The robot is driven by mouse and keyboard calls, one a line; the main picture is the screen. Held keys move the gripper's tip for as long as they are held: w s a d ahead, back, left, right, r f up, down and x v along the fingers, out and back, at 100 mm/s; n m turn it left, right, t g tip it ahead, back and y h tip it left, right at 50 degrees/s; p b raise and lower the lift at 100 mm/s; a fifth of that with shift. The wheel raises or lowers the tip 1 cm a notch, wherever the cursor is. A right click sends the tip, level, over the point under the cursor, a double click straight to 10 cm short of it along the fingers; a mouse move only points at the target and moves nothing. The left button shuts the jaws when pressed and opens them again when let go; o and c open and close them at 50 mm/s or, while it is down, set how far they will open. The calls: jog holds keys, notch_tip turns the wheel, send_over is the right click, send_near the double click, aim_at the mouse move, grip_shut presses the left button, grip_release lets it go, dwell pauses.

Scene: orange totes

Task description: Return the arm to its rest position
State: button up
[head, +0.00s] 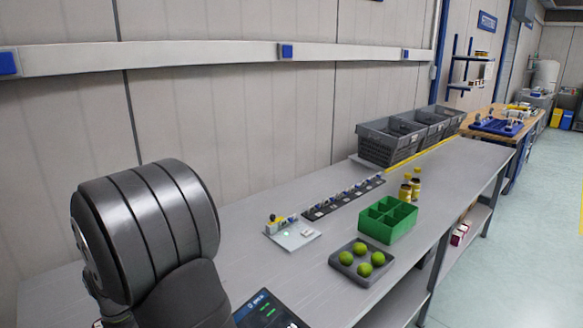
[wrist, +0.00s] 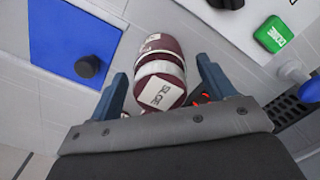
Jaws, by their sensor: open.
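My gripper (wrist: 163,72) shows in the wrist view with its two blue-grey fingers spread apart. Dark red jars with white labels (wrist: 160,92) appear between the fingers in the picture. The fingers do not close on them, and I cannot tell how far below they are. In the head view a dark, ribbed part of my arm fills the lower left. My gripper is not visible there.
The grey workbench (head: 235,215) holds a green divided box (head: 388,222), a tray of green balls (head: 345,268), yellow-capped bottles (head: 410,190) and grey crates (head: 378,152). The wrist view shows a blue panel (wrist: 65,40) and a green box (wrist: 273,34).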

jog(key=shift+r, duration=1.75)
